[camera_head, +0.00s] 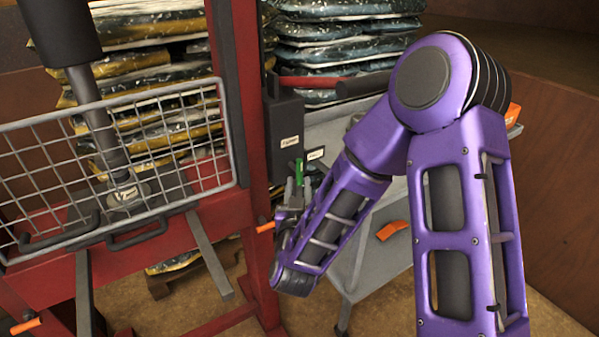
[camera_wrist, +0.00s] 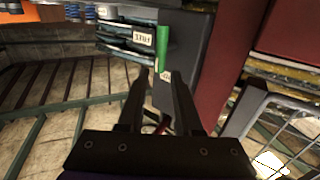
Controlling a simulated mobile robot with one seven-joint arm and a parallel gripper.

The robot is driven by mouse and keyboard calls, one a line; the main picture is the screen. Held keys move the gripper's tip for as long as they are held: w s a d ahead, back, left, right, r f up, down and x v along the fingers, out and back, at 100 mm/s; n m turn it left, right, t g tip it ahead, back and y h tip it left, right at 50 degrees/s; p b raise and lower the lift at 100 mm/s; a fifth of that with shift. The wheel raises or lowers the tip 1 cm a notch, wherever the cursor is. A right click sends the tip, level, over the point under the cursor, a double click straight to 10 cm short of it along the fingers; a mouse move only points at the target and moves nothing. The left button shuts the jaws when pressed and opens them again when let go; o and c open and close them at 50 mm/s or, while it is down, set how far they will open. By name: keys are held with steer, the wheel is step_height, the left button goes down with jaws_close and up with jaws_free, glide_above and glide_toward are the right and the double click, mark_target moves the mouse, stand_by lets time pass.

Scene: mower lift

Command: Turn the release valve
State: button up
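The release valve shows as a green handle (camera_head: 299,171) on the dark box on the red press frame. In the wrist view the green handle (camera_wrist: 162,47) stands upright, just beyond the fingertips and in line with the gap between them. My gripper (camera_head: 296,188) is below the handle in the head view, partly hidden by my purple arm. In the wrist view my gripper (camera_wrist: 160,74) is open, with its two dark fingers apart and nothing held. I cannot tell whether the handle's lower end lies between the tips.
The dark box (camera_head: 284,125) carries white labels. The red post (camera_head: 243,130) and wire guard (camera_head: 120,165) stand to its left. A grey cart (camera_head: 375,265) with an orange object (camera_head: 392,230) is behind my arm. Stacked bags (camera_head: 345,40) fill the back.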

mark_target(299, 168)
steer(key=w, duration=0.8)
jaws_close()
